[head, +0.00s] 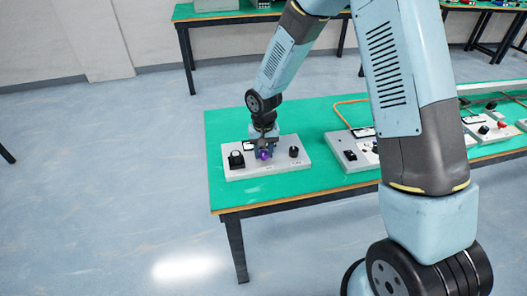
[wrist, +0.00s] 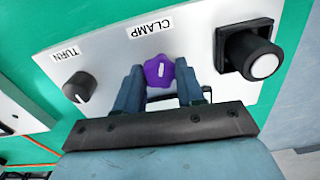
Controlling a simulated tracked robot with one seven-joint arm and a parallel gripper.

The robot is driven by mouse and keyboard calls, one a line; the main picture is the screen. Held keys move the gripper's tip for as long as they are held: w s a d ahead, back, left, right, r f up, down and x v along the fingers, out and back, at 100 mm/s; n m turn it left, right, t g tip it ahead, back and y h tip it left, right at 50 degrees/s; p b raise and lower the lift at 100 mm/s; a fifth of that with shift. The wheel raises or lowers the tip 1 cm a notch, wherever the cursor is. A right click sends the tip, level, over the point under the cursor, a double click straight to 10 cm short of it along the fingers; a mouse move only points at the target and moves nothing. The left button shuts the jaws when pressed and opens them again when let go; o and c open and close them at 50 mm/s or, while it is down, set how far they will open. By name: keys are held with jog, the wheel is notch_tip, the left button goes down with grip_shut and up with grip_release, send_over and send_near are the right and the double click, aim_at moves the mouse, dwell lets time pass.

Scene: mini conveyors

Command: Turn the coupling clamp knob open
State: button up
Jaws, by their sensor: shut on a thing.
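The clamp knob (wrist: 158,71) is purple and lobed, with a white mark on its top, under a "CLAMP" label in the wrist view. My gripper (wrist: 160,84) has one finger on each side of the knob and is shut on it. In the head view my gripper (head: 264,149) reaches down to the purple knob (head: 264,155) in the middle of the light grey panel (head: 275,171). The finger pads hide the knob's sides.
A black "TURN" knob (wrist: 80,88) and a black-housed white button (wrist: 248,52) flank the clamp knob. The panel sits at the left end of a green table (head: 228,196). Another control panel (head: 340,151) stands to the right. Open floor lies left of the table.

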aim_at(264, 153)
jog(key=n, duration=1.3)
jog(key=shift+w+n, duration=0.1)
jog(key=shift+n, duration=0.2)
dwell(0.4)
jog(key=o, duration=1)
jog(key=shift+o, duration=0.2)
notch_tip(264, 153, up, 14)
jog(key=shift+f, duration=0.15)
